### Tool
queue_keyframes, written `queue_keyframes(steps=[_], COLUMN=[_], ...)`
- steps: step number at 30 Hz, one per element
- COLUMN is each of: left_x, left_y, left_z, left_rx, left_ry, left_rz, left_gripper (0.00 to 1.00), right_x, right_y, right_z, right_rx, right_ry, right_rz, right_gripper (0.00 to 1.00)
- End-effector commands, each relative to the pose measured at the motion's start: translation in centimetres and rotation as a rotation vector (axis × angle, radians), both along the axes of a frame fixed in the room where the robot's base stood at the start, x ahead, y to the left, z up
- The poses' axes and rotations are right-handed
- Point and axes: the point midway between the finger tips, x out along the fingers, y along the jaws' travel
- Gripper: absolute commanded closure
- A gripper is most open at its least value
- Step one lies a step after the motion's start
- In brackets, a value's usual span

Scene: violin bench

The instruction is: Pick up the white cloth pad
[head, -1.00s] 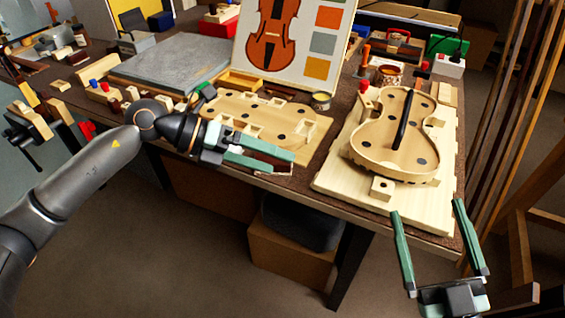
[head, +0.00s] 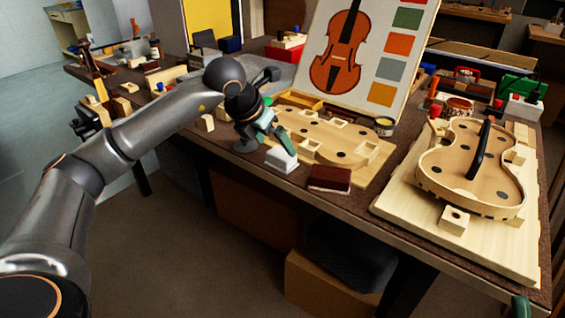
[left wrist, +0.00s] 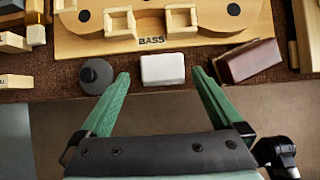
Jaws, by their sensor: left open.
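The white cloth pad (head: 281,160) is a small white block near the front edge of the bench, just before the mould board. In the left wrist view the pad (left wrist: 162,69) lies between and slightly beyond the fingertips. My left gripper (left wrist: 160,75) is open and empty, with one green finger to each side of the pad; I cannot tell its exact height. In the head view my left gripper (head: 272,132) is seen partly edge-on, just behind the pad. Only a green tip of my right gripper (head: 520,306) shows at the lower right corner.
A dark grey rounded object (left wrist: 96,75) stands close left of the pad. A reddish-brown block (head: 330,178) lies to its right. The wooden mould board (head: 375,158) marked BASS lies behind. A violin body (head: 450,165) sits on a pale board at right.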

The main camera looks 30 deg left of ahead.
Motion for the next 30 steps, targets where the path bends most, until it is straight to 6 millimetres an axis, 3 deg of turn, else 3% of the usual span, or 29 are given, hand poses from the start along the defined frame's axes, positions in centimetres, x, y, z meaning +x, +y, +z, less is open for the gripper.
queue_keyframes(steps=[5,13,21,30], left_x=[0.5,2.4,2.7,2.7], left_y=[-0.1,-0.5,-0.5,-0.5], left_z=[-1.0,-4.5,-4.8,-4.7], left_rx=[0.0,-0.002,0.0,-0.001], left_ry=[0.001,0.001,0.0,0.0], left_rz=[0.0,0.0,-0.001,-0.001], left_gripper=[0.0,0.0,0.0,0.33], right_x=[0.0,0.1,0.1,0.1], right_y=[0.0,0.0,0.1,0.2], right_z=[-0.5,-1.8,-1.7,-1.8], right_rx=[0.003,0.015,0.017,0.016], right_ry=[0.003,0.014,0.016,0.016], right_rz=[0.003,0.013,0.02,0.02], right_gripper=[0.0,0.0,0.0,0.0])
